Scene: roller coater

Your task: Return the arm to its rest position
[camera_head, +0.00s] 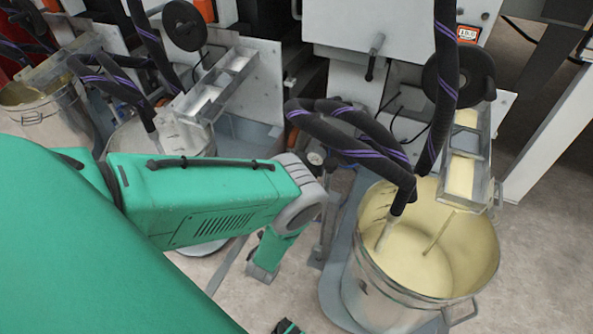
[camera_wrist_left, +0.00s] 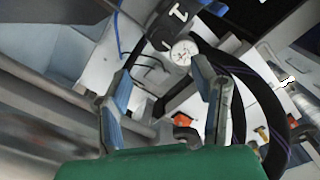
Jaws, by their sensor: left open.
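My left arm (camera_head: 215,195) is green and reaches in from the left in the head view, bending downward at a grey wrist joint. In the left wrist view my left gripper (camera_wrist_left: 163,82) shows two blue-and-grey fingers spread apart with nothing held between them. A round white gauge (camera_wrist_left: 183,52) and white machine panels lie beyond the fingertips. In the head view the arm's lower end is in front of the machines, left of the cream-filled bucket (camera_head: 437,255), and the fingers cannot be made out. My right gripper is not seen.
Dark hoses with purple stripes (camera_head: 345,145) run down into the bucket. A metal trough (camera_head: 465,160) is above its right rim. A second bucket (camera_head: 205,246) is partly hidden behind my arm, and another (camera_head: 40,110) is at far left. Bare floor shows at lower right.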

